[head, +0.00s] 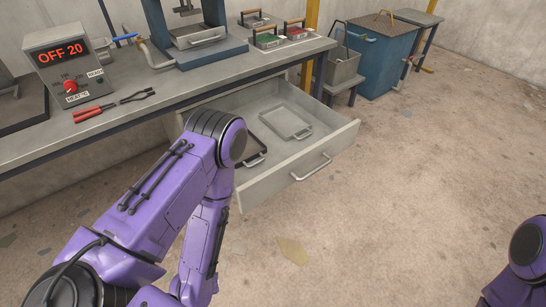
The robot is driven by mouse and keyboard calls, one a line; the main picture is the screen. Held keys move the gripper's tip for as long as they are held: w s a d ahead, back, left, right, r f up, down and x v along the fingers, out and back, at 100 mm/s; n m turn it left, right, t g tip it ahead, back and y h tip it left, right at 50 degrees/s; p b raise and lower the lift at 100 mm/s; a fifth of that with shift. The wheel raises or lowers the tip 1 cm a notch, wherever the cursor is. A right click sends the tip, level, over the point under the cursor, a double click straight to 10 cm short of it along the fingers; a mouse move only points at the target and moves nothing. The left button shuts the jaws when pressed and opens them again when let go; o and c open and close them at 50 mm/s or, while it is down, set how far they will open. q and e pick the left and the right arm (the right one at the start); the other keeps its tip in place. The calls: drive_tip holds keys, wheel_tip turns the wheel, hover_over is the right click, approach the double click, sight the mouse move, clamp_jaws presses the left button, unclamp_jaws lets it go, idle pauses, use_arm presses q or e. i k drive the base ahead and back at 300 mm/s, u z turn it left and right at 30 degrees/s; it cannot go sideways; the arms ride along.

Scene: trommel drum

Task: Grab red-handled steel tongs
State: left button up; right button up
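The red-handled tongs (95,112) lie flat on the grey workbench, in front of the heater control box. Their red handles point left, and dark metal jaws appear to extend right from them. Nothing covers them. My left arm rises from the bottom left, and its forearm hangs down in front of the open drawer; its gripper is out of view. Only part of my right arm shows at the lower right edge, and its gripper is out of view too. Neither arm touches the tongs.
The control box (68,62) reads "OFF 20". A press (195,38) stands on the workbench (180,84). A drawer (300,165) is pulled out under it, with trays inside. A blue bin (380,55) stands beyond. The floor at right is clear.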

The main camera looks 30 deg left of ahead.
sight(85, 114)
drive_tip(key=u, duration=2)
drive_tip(key=k, duration=0.65)
drive_tip(key=u, duration=0.5)
drive_tip(key=i, duration=1.25)
drive_tip(key=z, duration=0.65)
